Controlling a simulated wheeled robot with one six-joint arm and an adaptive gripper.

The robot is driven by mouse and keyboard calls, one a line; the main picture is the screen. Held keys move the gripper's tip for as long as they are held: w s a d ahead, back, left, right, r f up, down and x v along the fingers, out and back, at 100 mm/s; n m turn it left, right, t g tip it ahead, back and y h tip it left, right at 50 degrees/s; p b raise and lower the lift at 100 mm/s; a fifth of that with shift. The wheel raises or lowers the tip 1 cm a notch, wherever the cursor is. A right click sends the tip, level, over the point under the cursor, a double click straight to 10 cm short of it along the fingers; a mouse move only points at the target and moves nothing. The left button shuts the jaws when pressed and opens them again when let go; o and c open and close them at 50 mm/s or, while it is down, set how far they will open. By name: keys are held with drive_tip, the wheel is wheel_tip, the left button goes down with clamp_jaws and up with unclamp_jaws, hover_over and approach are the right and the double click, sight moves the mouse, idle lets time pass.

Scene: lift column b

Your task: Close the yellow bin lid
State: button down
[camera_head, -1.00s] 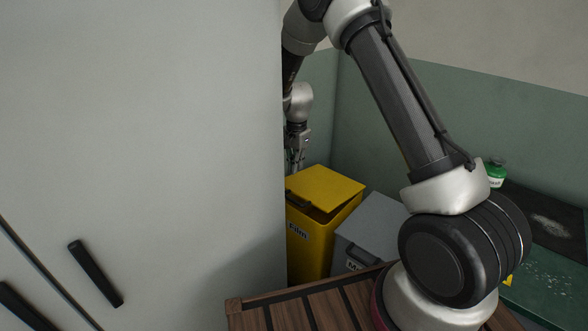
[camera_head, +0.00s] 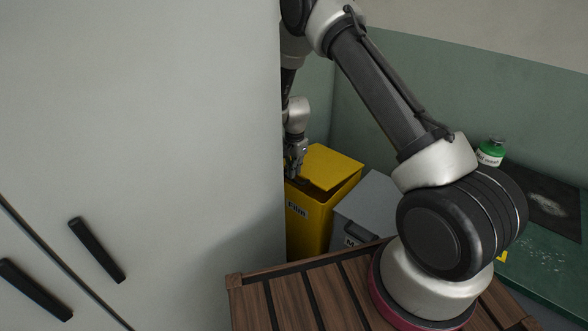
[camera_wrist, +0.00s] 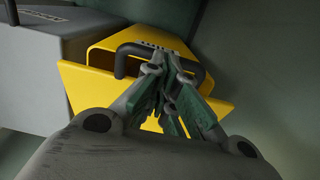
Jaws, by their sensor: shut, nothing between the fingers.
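In the wrist view the yellow lid (camera_wrist: 95,88) spreads below the fingers. My shut, empty gripper (camera_wrist: 168,62) is beside the bin's black handle (camera_wrist: 125,58), overlapping it in the picture. I cannot tell whether they touch.
A grey bin (camera_head: 370,205) stands right beside the yellow one. A large pale panel (camera_head: 140,130) with dark handles blocks the left. A green bench (camera_head: 545,270) with a green-labelled bottle (camera_head: 491,152) is at the right. A wooden slatted surface (camera_head: 290,300) is in front.

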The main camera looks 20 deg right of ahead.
drive_tip(key=shift+f, duration=0.1)
drive_tip(key=f, duration=0.2)
drive_tip(key=a+f, duration=0.1)
drive_tip(key=f, duration=0.2)
drive_tip(key=s+f, duration=0.1)
drive_tip(key=f, duration=0.2)
drive_tip(key=shift+s+a, duration=0.1)
drive_tip(key=shift+a, duration=0.15)
drive_tip(key=shift+f, duration=0.1)
wheel_tip(320, 180, up, 12)
drive_tip(key=shift+d+r, duration=0.15)
drive_tip(key=shift+n, duration=0.3)
drive_tip(key=s+d+n+g, duration=0.2)
drive_tip(key=s+n, duration=0.2)
drive_tip(key=s, duration=0.3)
drive_tip(key=s+d+r+n+t, duration=0.2)
drive_tip(key=s+d+r, duration=0.2)
drive_tip(key=s+r, duration=0.5)
drive_tip(key=s+d+r+n+t, duration=0.2)
drive_tip(key=s+d+r, duration=0.3)
drive_tip(key=s+r, duration=0.5)
drive_tip(key=s+d+r+n+t, duration=0.2)
drive_tip(key=s+r, duration=0.7)
drive_tip(key=r, duration=1)
drive_tip(key=d, duration=0.2)
drive_tip(key=shift+s+d+r+n+t, duration=0.25)
drive_tip(key=shift+d+n+t, duration=0.05)
